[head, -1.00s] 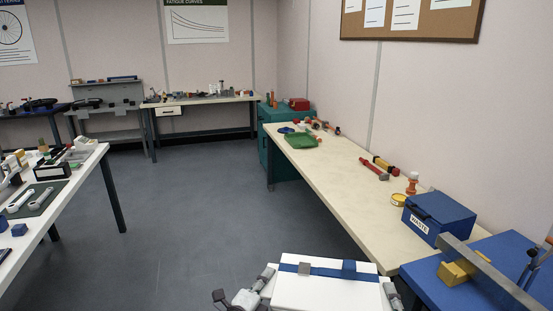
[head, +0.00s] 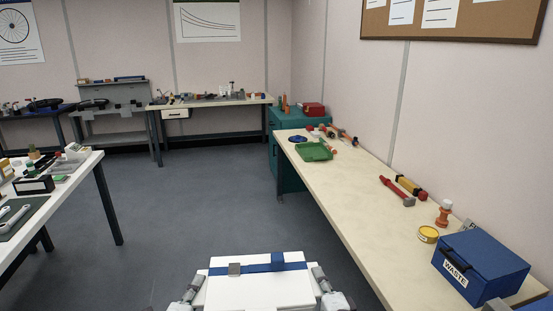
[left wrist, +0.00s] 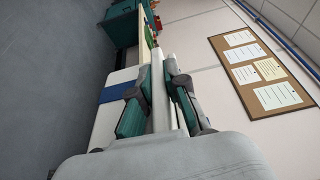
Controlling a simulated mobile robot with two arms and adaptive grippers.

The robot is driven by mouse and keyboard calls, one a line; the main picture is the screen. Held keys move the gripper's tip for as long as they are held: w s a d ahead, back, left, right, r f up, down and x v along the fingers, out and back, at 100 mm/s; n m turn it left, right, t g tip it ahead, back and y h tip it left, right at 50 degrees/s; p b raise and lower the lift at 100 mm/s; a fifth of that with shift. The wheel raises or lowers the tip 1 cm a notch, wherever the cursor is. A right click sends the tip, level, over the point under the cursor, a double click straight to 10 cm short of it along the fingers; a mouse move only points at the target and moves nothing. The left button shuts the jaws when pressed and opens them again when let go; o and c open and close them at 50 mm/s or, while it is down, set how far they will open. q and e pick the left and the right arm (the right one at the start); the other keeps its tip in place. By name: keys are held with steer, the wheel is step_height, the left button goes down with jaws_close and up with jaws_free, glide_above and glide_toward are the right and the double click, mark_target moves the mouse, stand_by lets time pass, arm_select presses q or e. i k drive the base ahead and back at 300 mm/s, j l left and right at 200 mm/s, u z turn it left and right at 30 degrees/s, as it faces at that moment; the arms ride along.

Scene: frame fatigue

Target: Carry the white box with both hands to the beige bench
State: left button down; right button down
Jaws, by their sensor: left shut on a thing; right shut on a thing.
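The white box (head: 258,292) with a blue strap across its top and a small grey catch is at the bottom centre of the head view, held level in front of me. My left gripper (head: 195,286) is at its left side and my right gripper (head: 318,280) at its right side. In the left wrist view my left gripper (left wrist: 158,98) has its fingers closed on both sides of a white edge of the box (left wrist: 108,125). The right fingertips are partly hidden. The long beige bench (head: 362,210) runs along the right wall, with the box left of its near part.
On the beige bench are a blue WASTE box (head: 480,262), a yellow tin (head: 428,234), a red-handled tool (head: 396,190) and a green tray (head: 314,151). A white table (head: 82,178) stands left. Open grey floor (head: 190,215) lies between.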

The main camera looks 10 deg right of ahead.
mark_target(334, 178)
steer(key=i+l, duration=0.15)
steer(key=i, duration=0.3)
steer(key=i+l, duration=0.15)
steer(key=i, duration=0.3)
steer(key=i+l, duration=0.2)
steer(key=i, duration=1.55)
steer(key=i+j+z, duration=0.1)
steer(key=i+z, duration=0.15)
steer(key=i, duration=0.25)
steer(key=i+j+z, duration=0.2)
steer(key=i, duration=0.25)
steer(key=z, duration=0.85)
